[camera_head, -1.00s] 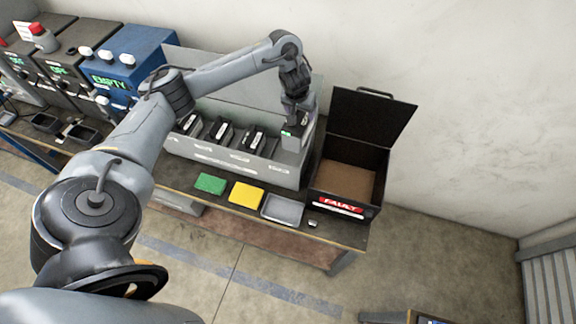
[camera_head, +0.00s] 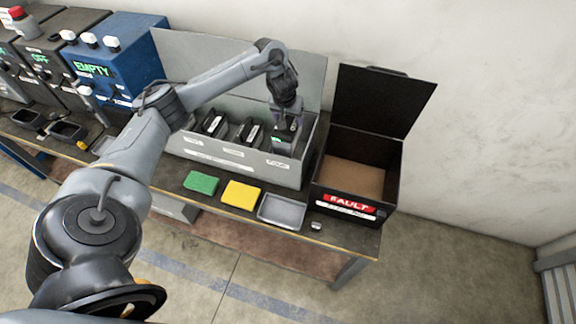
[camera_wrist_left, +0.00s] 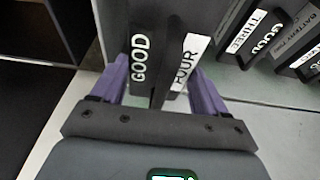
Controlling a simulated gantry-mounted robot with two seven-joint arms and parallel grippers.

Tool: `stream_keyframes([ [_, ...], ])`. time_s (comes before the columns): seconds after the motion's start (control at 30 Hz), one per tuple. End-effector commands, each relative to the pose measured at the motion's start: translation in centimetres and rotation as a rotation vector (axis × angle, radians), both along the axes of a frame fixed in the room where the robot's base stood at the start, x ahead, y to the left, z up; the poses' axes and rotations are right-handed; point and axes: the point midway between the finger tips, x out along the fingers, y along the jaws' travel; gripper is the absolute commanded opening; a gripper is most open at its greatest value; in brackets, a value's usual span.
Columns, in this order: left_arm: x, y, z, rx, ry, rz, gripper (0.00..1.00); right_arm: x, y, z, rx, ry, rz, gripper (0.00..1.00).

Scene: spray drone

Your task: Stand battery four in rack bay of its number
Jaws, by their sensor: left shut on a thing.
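Battery four (camera_head: 284,138) is a dark block. In the left wrist view it (camera_wrist_left: 155,55) bears white GOOD and FOUR labels. My left gripper (camera_head: 287,108) is shut on its upper part, with purple fingers on either side in the wrist view (camera_wrist_left: 160,88). The battery is upright at the right end of the grey rack (camera_head: 225,160), behind the front label at that end. The rack's front wall hides its lower part, so I cannot tell whether it touches the bay floor. My right gripper is not in view.
Other batteries (camera_head: 248,131) stand in the bays to the left; battery three (camera_wrist_left: 262,35) is beside battery four. The open black FAULT bin (camera_head: 348,202) is close on the right. Green and yellow pads (camera_head: 241,194) and a grey tray (camera_head: 282,210) lie in front.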

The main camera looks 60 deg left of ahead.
Motion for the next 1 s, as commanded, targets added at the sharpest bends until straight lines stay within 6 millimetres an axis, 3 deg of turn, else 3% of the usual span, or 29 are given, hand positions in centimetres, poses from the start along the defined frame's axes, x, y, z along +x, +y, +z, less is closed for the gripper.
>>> stream_keyframes([
  [0.17, 0.2, 0.1, -1.3, 0.001, -0.008, 0.002, 0.00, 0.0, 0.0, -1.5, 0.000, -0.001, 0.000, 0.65],
  [0.5, 0.2, 0.1, -5.7, 0.000, -0.008, 0.003, 0.00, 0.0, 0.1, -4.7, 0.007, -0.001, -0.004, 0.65],
  [1.0, 0.1, 0.1, -8.4, 0.001, -0.007, 0.001, 0.00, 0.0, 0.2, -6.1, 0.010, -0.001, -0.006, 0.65],
])
